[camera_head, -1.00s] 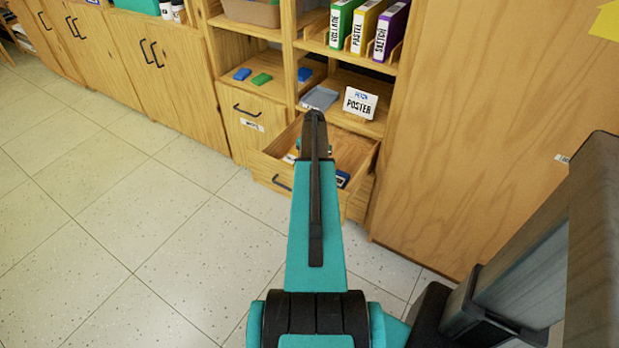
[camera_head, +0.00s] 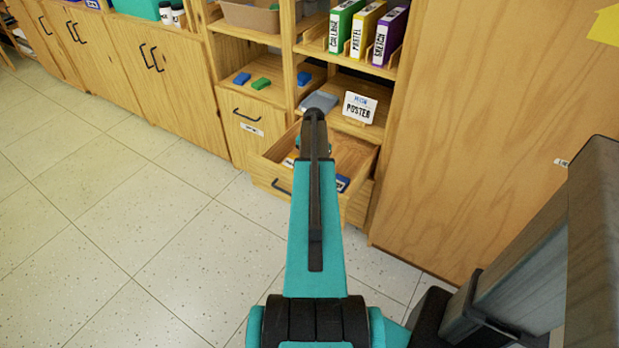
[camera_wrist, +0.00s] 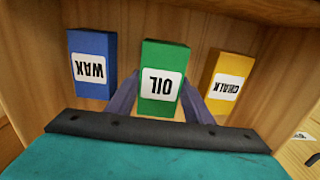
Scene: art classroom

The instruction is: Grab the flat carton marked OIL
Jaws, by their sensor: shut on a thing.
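The flat green carton with the white label OIL (camera_wrist: 162,62) is in the middle of the wrist view, its lettering upside down. My gripper (camera_wrist: 160,99) is shut on it, with one finger at each side of the carton. A blue carton marked WAX (camera_wrist: 92,62) is to its left and a yellow carton marked CHALK (camera_wrist: 228,85) to its right, both apart from it. In the head view my arm hides the OIL carton and most of my gripper, over the open wooden drawer (camera_head: 357,205).
The drawer's wooden walls close around the cartons in the wrist view. Above the drawer, a shelf holds a POSTER sign (camera_head: 359,107) and a grey tray (camera_head: 320,102). A tall wooden cabinet (camera_head: 480,130) stands to the right. The tiled floor (camera_head: 130,230) at left is clear.

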